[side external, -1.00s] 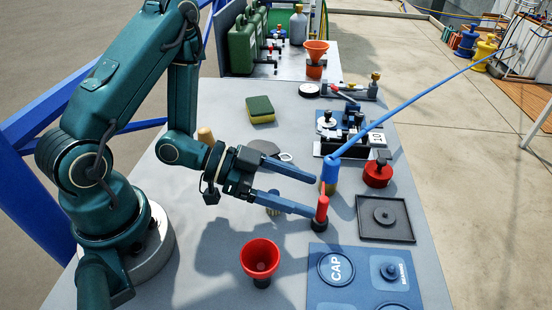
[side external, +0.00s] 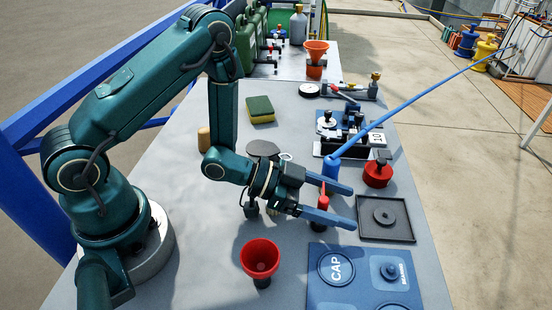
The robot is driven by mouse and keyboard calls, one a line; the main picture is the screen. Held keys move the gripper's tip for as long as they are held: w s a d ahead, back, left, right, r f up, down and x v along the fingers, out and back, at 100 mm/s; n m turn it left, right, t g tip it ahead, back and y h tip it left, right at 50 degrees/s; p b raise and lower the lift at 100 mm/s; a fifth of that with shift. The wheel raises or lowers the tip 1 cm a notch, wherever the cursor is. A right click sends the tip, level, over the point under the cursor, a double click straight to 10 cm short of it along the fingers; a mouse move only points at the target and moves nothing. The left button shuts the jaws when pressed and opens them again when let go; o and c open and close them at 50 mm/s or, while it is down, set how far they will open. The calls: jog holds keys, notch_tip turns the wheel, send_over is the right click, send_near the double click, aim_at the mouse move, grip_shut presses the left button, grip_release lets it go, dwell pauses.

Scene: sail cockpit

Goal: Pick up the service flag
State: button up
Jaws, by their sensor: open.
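A small red upright piece (side external: 324,200) on a dark round base stands on the grey bench; it is the likeliest service flag, though no flag shape is clear. My gripper (side external: 351,207) is open, its two blue fingers level and pointing right. The red piece stands between the fingers, with the near finger crossing in front of its lower part. Whether either finger touches it I cannot tell.
A blue hose nozzle (side external: 331,168) stands close behind the far finger. A red funnel (side external: 260,257) is in front, a red knob (side external: 378,172) and a black tray (side external: 386,231) to the right. A blue panel (side external: 325,297) lies front right.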

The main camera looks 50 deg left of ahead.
jog(key=c, duration=1.2)
jog(key=shift+r, duration=0.1)
